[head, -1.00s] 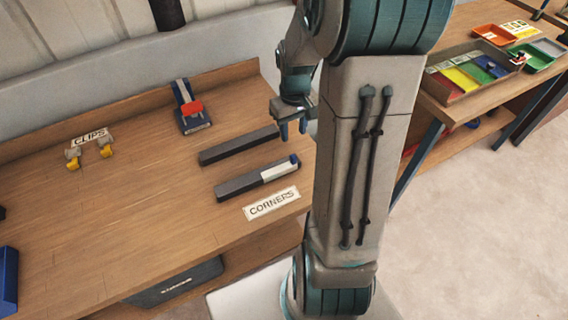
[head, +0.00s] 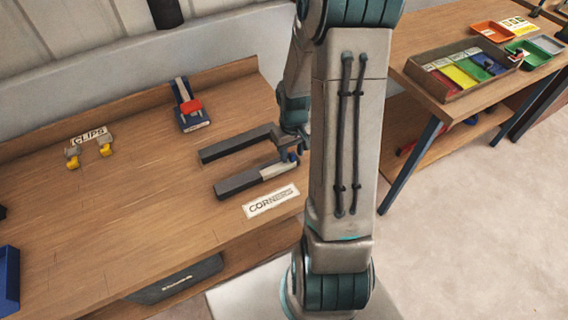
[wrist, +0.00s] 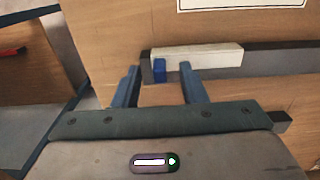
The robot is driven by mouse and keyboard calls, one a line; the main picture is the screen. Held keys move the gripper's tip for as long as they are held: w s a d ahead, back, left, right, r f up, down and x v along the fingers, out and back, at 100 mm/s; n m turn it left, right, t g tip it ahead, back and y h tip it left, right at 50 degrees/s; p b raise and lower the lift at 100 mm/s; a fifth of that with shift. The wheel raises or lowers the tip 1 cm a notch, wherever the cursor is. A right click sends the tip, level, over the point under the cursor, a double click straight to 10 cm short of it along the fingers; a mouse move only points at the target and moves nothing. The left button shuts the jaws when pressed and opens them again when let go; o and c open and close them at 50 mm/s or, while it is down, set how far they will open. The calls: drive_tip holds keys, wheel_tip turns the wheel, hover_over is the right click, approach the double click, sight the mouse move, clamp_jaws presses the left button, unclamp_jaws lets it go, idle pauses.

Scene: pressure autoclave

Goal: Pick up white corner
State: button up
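The white corner (head: 275,171) lies on the right part of the front dark bar (head: 237,184), behind the CORNERS label (head: 270,201). In the wrist view the white corner (wrist: 208,57) is a long pale strip with a small blue block (wrist: 158,70) at its left end. My gripper (wrist: 158,72) is open and empty, its two blue fingers pointing toward the blue-block end, one to each side of it. In the head view my gripper (head: 288,152) is at the right end of the bars, partly hidden by my arm. Whether the fingers touch the corner cannot be told.
A second dark bar (head: 235,144) lies parallel behind the front one. A blue stand with a red part (head: 190,106) is at the back. Yellow clips (head: 105,148) sit by the CLIPS label (head: 89,136). A tray with coloured compartments (head: 463,70) stands on the right table.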

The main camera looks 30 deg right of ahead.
clamp_jaws()
drive_tip(key=shift+r, duration=0.1)
